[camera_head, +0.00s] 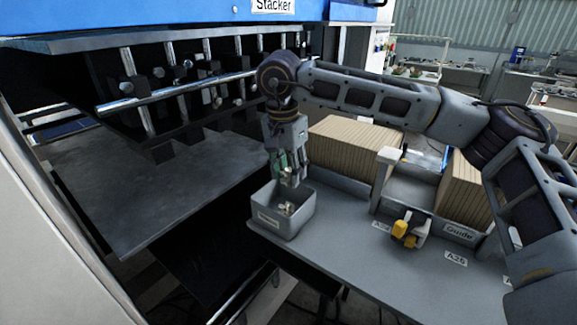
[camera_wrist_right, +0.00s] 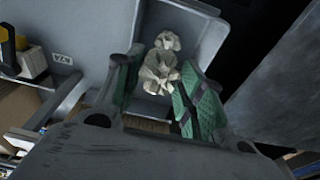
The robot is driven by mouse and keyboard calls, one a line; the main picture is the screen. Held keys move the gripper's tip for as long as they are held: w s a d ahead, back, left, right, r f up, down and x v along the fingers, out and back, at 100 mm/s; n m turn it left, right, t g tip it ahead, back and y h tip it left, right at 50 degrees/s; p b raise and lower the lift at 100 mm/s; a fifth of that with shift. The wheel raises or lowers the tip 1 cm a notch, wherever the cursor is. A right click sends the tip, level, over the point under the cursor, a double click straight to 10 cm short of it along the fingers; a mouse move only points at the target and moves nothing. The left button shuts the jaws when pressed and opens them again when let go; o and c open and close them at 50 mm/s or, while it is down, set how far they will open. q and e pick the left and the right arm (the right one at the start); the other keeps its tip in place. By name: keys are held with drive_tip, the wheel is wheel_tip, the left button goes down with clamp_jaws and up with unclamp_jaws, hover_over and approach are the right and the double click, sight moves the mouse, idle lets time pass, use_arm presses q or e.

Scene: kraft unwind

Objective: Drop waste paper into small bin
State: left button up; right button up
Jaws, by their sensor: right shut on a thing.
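The small bin (camera_head: 285,228) is a grey open box at the left end of the grey table. My right gripper (camera_head: 291,177) points down just above its opening. The gripper is shut on a crumpled pale waste paper (camera_wrist_right: 158,74), seen between its green finger pads in the right wrist view. Another crumpled paper (camera_wrist_right: 168,40) shows beyond it, inside the bin (camera_wrist_right: 208,38). In the head view, paper (camera_head: 288,208) is also visible in the bin. My left gripper is not in view.
The grey table (camera_head: 345,240) has bare room right of the bin. A yellow-and-white item (camera_head: 408,230) stands there. Stacks of brown sheets (camera_head: 342,147) stand behind. A dark metal plate (camera_head: 150,185) of the Stacker machine lies left, with rails and clamps above it.

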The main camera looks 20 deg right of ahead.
sight(285, 175)
drive_tip(key=shift+f, duration=0.1)
drive_tip(key=o, duration=0.8)
wheel_tip(285, 175, up, 12)
drive_tip(key=a, duration=0.1)
drive_tip(key=shift+s, duration=0.45)
drive_tip(key=shift+f, duration=0.1)
idle(0.8)
